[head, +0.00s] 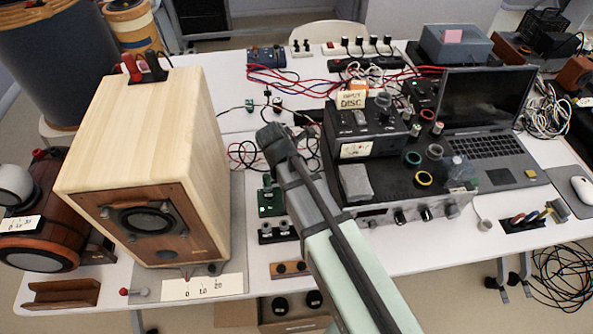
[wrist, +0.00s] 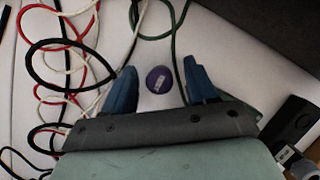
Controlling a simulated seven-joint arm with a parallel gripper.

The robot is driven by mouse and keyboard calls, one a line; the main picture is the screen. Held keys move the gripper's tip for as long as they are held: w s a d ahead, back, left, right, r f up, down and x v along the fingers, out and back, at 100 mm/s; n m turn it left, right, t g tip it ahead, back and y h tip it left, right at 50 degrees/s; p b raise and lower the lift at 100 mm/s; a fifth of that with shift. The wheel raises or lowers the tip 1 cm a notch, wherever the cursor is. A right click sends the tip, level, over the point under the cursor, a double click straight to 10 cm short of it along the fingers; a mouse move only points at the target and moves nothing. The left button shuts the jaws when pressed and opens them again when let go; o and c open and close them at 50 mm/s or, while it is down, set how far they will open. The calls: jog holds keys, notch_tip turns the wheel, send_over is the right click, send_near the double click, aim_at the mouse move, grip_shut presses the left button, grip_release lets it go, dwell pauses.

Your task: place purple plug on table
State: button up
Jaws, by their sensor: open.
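The purple plug (wrist: 158,80) shows in the wrist view as a round purple end with a small pale label, on the white table (wrist: 215,45). My gripper (wrist: 159,67) is open, with one blue finger on each side of the plug and a visible gap to both. I cannot tell how far the fingers are above the table. In the head view my arm reaches over the middle of the table and hides the fingers; I cannot make out the purple plug there.
In the wrist view, red, white and black cables (wrist: 75,65) lie left of the fingers and a green cable (wrist: 175,35) runs behind them. In the head view, a wooden speaker (head: 150,150) stands left of my arm and a black disc box (head: 365,130) right.

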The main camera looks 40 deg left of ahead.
jog(key=shift+c, duration=0.2)
grip_shut()
jog(key=shift+r, duration=0.2)
